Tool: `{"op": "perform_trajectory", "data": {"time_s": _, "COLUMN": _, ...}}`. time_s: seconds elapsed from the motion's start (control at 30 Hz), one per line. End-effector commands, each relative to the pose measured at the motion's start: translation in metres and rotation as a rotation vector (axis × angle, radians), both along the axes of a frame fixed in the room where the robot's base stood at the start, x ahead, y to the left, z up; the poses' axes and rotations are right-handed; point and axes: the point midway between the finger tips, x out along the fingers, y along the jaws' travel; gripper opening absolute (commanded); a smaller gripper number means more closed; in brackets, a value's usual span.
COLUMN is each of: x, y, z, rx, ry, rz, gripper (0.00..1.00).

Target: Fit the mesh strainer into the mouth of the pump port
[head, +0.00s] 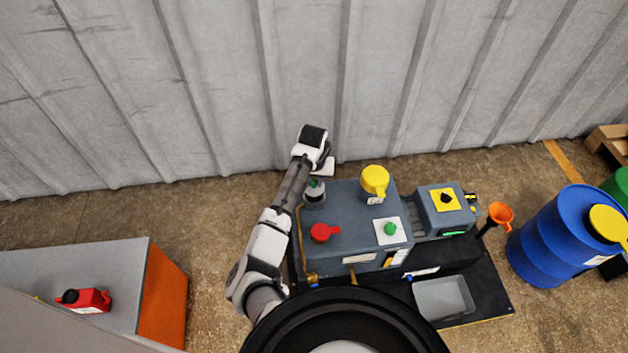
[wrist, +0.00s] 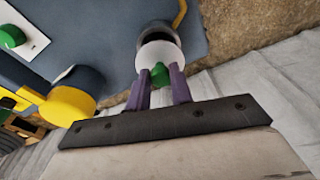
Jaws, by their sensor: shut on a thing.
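The pump (head: 350,215) is a dark grey block, and its top also shows in the wrist view (wrist: 100,30). At its upper left corner stands the pump port, a short grey cylinder (head: 315,196). My gripper (wrist: 161,80) is over this corner, its purple fingers shut on a small green grip (wrist: 160,73), which I take to be the strainer's. The green also shows in the head view (head: 313,183). A pale round rim (wrist: 158,50) lies just beyond the fingertips. The mesh is hidden. I cannot tell whether the strainer is inside the mouth or just above it.
A yellow cap (head: 375,180) stands up beside the port, close to my gripper in the wrist view (wrist: 68,105). The corrugated wall (head: 220,80) is close behind. A grey tray (head: 444,297) lies lower right.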

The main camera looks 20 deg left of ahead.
Motion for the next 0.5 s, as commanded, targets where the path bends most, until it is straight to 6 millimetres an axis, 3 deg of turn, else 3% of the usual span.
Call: {"op": "perform_trajectory", "data": {"time_s": 0.5, "x": 0.000, "y": -0.001, "z": -0.028, "rx": -0.001, "ry": 0.001, "rz": 0.000, "gripper": 0.00}}
